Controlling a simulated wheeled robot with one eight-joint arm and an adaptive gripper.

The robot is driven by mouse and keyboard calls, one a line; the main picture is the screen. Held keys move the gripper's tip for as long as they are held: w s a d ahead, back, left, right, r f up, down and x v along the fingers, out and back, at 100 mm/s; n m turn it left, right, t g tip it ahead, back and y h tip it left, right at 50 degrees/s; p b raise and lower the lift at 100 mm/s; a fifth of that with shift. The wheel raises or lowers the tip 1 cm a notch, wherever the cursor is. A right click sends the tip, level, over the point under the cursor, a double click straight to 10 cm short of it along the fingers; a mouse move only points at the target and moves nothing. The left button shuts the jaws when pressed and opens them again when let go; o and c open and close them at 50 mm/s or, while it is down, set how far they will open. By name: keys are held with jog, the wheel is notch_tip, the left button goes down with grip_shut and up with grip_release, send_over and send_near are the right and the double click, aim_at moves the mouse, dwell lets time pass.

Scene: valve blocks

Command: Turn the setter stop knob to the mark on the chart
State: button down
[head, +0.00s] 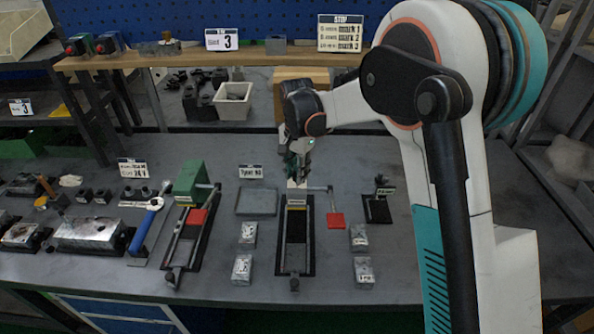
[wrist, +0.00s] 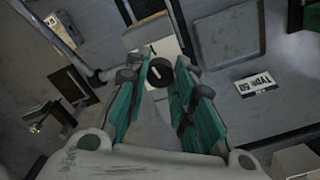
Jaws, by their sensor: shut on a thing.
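The setter (head: 283,265), a long dark frame with a pale block at its far end and a side lever with a red pad (head: 336,220), stands mid-bench in the head view. The stop chart (head: 340,33) on the shelf lists sizes against mark 1, mark 2 and mark 3.
A white card (head: 221,39) with a 3 stands on the shelf. A green-ended fixture (head: 190,182) with a red pad is left of the setter. Metal blocks (head: 242,268) and a flat tray (head: 257,202) lie beside it. A small black stand (head: 378,208) is at right.

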jog(key=shift+m, duration=0.9)
jog(key=c, duration=1.3)
grip_release()
notch_tip(320, 180, up, 12)
